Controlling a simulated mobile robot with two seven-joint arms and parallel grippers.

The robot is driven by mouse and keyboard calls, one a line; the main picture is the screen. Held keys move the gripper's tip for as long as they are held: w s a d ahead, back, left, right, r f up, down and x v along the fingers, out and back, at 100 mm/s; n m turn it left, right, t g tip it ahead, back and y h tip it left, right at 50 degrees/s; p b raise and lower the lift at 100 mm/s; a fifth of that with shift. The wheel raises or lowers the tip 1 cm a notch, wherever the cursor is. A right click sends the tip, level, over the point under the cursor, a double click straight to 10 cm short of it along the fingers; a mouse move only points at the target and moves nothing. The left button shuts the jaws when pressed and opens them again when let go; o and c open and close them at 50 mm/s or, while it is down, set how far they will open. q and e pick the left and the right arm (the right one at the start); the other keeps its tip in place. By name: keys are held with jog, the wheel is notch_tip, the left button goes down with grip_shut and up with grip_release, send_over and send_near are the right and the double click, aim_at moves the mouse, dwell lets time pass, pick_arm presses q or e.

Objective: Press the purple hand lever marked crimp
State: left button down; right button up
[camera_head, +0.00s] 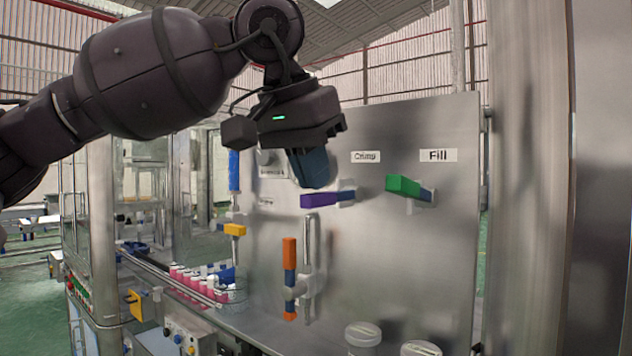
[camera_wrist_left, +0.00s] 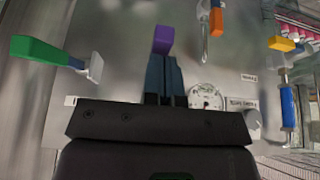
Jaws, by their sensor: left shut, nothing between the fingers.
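The purple hand lever (camera_head: 321,200) sticks out to the left from its mount on the steel panel, below the label reading Crimp (camera_head: 365,157). My left gripper (camera_head: 314,182) is shut and empty, with its fingers just above the purple lever in the head view. In the left wrist view the purple lever (camera_wrist_left: 163,40) shows right beyond the tips of the closed fingers (camera_wrist_left: 165,62). I cannot tell whether the fingertips touch it. My right gripper is not in view.
A green lever (camera_head: 404,186) sits to the right, under the Fill label (camera_head: 437,155). An orange-handled valve (camera_head: 289,252) is below. Pink and white cans (camera_head: 196,281) stand at lower left, and a gauge (camera_wrist_left: 205,97) is near the fingers in the wrist view.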

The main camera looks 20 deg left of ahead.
aim_at(305, 202)
pick_arm(q)
notch_tip(305, 202, down, 4)
jog(key=t+h+b, duration=0.1)
jog(key=t+b, duration=0.2)
jog(key=b, duration=0.2)
jog(key=shift+s+a, duration=0.1)
jog(key=shift+f+t, duration=0.1)
jog(key=shift+t, duration=0.3)
jog(key=shift+f+b, duration=0.1)
jog(key=shift+b, duration=0.2)
jog(key=shift+s+f+t+h, duration=0.1)
jog(key=shift+s+t+h, duration=0.05)
jog(key=shift+t+h, duration=0.2)
pick_arm(e)
notch_tip(305, 202, down, 7)
jog(key=shift+s+f+g, duration=0.15)
jog(key=shift+s+g, duration=0.15)
jog(key=shift+a+f, duration=0.1)
